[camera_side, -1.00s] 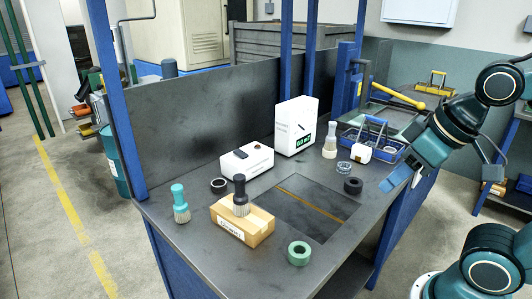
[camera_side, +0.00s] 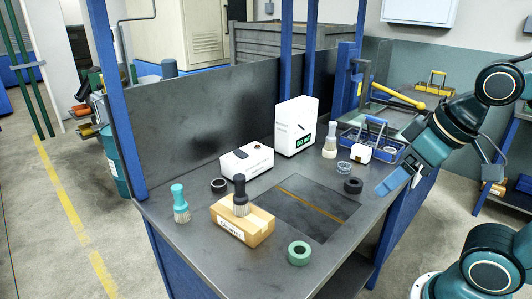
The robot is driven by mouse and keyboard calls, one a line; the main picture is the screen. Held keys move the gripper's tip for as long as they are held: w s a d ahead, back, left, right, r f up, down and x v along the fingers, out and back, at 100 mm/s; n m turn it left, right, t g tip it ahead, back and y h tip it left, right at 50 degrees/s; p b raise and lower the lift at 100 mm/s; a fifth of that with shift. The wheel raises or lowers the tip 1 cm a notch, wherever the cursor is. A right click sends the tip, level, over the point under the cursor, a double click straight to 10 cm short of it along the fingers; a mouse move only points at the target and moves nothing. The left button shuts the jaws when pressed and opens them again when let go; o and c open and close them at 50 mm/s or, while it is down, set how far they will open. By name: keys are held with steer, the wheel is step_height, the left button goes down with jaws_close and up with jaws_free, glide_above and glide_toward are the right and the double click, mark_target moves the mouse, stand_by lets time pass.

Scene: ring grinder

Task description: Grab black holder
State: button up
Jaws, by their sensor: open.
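The black holder (camera_side: 240,188) stands upright on a wooden block with a label (camera_side: 241,229), at the front left of the bench. It has a black handle and a grey, ribbed lower part. My gripper (camera_side: 388,187) is at the right edge of the bench, well to the right of the holder and apart from it. Its jaws are open, with a blue finger pointing down and left. Nothing shows between the jaws.
A teal holder (camera_side: 180,204) stands left of the block and a beige holder (camera_side: 330,141) at the back. A green ring (camera_side: 299,253), a black ring (camera_side: 353,185) and white devices (camera_side: 246,160) stand on the bench. A blue crate (camera_side: 374,140) is near my arm. The recessed plate (camera_side: 300,212) is clear.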

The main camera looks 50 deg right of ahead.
stand_by(0.3)
steer(key=n+g, duration=0.6)
steer(key=n, duration=1.3)
glide_above(354, 182)
step_height(354, 182, down, 10)
steer(key=shift+f, duration=0.2)
steer(key=shift+d+f, duration=0.1)
steer(key=shift+f, duration=4.2)
